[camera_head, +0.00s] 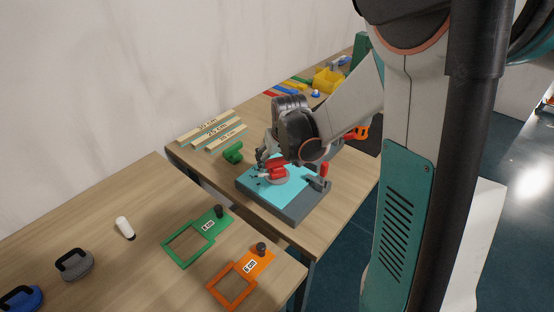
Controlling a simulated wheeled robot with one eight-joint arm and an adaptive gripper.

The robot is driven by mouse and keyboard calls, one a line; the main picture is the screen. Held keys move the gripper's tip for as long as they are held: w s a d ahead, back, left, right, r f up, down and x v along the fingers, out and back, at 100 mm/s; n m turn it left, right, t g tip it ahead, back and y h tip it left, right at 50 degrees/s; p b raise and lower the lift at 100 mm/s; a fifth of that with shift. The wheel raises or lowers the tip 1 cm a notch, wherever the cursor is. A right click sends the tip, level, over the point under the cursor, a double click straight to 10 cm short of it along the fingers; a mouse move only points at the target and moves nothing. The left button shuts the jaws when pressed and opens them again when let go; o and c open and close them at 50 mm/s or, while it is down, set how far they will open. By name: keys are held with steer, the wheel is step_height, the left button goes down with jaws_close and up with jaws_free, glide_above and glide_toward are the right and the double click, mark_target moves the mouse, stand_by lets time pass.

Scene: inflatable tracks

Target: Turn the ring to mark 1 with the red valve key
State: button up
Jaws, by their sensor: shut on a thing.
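The red valve key (277,171) is in my gripper (270,166), over the turquoise plate (289,189) on a dark grey base. My gripper is shut on the key. A grey round part, likely the ring (271,180), shows just below the key. I cannot tell whether the key sits in it or only above it. The mark numbers are too small to read, and the gripper hides part of the ring. A red-handled clamp (323,172) stands at the plate's right edge.
A green cylinder (233,152) and labelled wooden strips (210,128) lie left of the plate. Green (188,246) and orange (232,288) frames lie on the nearer table. A yellow bin (327,81) stands at the back.

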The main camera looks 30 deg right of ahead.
steer(key=shift+r+p, duration=1.6)
steer(key=shift+r, duration=0.75)
